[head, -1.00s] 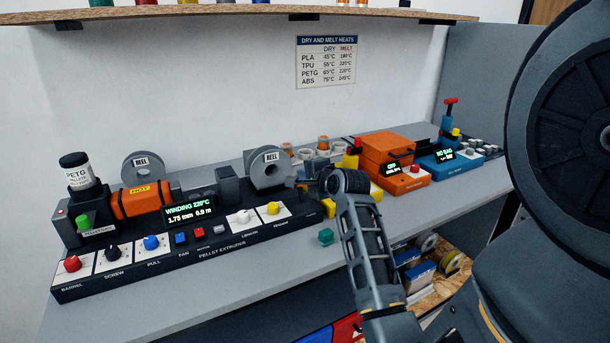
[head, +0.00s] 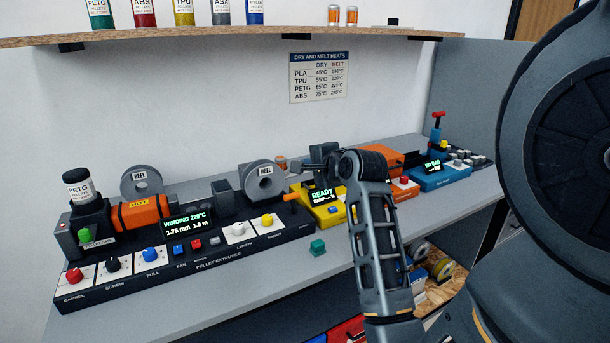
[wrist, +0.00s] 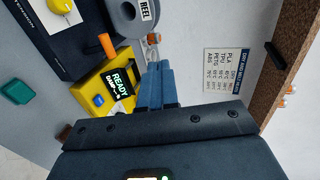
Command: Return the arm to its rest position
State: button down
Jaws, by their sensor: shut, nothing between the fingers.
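My arm rises from the lower right of the head view and ends in my gripper (head: 312,158), which is small and dark there, held above the bench near the yellow machine (head: 325,212). In the wrist view my gripper (wrist: 156,72) shows its blue-grey fingers shut together with nothing between them. They point toward the wall, and the yellow machine (wrist: 100,88) with its READY display lies to their left. The fingers look clear of it.
The pellet extruder (head: 190,260) fills the bench's left side; its display reads WINDING 220°C, 1.8 m. A green block (head: 317,247) sits near the front edge. Orange (head: 378,158) and blue (head: 440,178) machines stand right. A shelf (head: 200,36) with jars hangs above.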

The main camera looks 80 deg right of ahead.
jog(key=shift+s+a+r, duration=0.25)
jog(key=shift+a+r, duration=0.05)
jog(key=shift+r, duration=0.25)
jog(key=shift+f, duration=0.1)
jog(key=w+a+f+n+t+y, duration=0.1)
jog(key=a+f+n, duration=0.35)
jog(key=a, duration=0.45)
jog(key=w+a+f+n+t+y, duration=0.1)
jog(key=a+f+n, duration=0.35)
jog(key=a, duration=0.55)
jog(key=a+f+n+t+y, duration=0.15)
jog(key=a+f+n, duration=0.3)
jog(key=a, duration=0.45)
jog(key=s+a+r+n+t+y, duration=0.1)
jog(key=s+a+n+y, duration=0.2)
jog(key=s+a+n, duration=0.4)
jog(key=s+a+r+n+t+y, duration=0.1)
jog(key=s+a+r+n+y, duration=0.1)
jog(key=s+a+n+y, duration=0.2)
jog(key=s+a+n, duration=0.3)
jog(key=s+a, duration=0.1)
jog(key=a, duration=0.4)
jog(key=shift+s+a+r, duration=0.15)
jog(key=shift+s+r, duration=0.15)
